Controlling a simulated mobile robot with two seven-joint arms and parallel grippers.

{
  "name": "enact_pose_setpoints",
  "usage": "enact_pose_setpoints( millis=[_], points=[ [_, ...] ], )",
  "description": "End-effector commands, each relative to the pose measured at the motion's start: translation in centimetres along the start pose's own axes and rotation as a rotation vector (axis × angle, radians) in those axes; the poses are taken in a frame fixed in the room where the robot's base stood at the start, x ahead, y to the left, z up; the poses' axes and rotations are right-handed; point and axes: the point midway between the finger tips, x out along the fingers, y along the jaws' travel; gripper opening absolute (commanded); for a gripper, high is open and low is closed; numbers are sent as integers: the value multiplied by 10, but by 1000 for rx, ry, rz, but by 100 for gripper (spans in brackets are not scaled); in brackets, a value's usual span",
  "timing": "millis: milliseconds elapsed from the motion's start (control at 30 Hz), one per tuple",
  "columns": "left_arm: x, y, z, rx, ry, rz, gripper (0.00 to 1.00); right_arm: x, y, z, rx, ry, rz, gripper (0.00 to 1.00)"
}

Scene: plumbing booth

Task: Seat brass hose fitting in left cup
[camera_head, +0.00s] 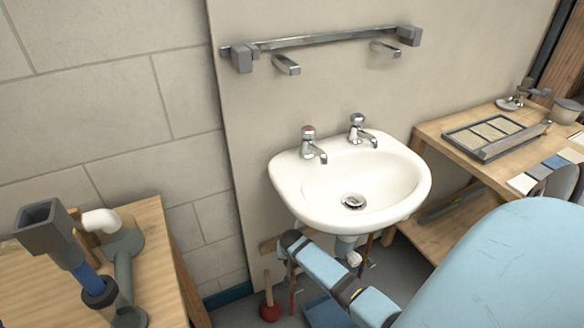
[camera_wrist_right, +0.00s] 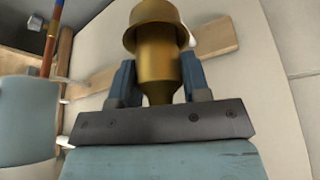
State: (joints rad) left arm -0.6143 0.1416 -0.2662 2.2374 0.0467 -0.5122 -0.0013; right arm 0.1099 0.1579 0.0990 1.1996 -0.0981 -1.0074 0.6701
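The brass hose fitting (camera_wrist_right: 155,50) fills the upper middle of the right wrist view, with its wide flanged end away from the gripper. My right gripper (camera_wrist_right: 158,85) is closed around its narrower body, with one blue finger on each side. In the head view my right arm reaches under the front of the sink (camera_head: 390,208); the fitting and fingertips cannot be made out there. I cannot identify the left cup for certain in either view. My left gripper is not in view.
A wooden board (camera_wrist_right: 98,82) lies behind the fitting. A wooden bench (camera_head: 165,262) at left holds grey pipework with a square-mouthed piece (camera_head: 42,222). A red plunger (camera_head: 269,308) stands on the floor below the sink. A wooden worktop (camera_head: 452,138) with a tray (camera_head: 488,153) is at right.

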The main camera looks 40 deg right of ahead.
Motion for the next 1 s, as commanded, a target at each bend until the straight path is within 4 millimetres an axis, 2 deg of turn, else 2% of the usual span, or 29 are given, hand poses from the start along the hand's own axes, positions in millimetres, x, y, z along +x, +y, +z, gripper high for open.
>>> enact_pose_setpoints(
  millis=[33, 100, 433, 633, 800, 1000],
  points=[
    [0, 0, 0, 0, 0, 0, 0, 0, 0, 0, 0, 1, -1, 55],
    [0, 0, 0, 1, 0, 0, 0, 0, 0, 0, 0, 0, -1, 71],
    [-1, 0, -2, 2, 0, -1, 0, -5, 0, 0, 0, 0, -1, 71],
    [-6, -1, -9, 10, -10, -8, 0, -36, -1, -1, 1, 1, -3, 71],
    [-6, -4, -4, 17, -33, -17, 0, -62, 0, -1, 1, 0, -2, 71],
    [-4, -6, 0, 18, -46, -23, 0, -75, 0, -1, 0, 1, -1, 71]
  ],
)
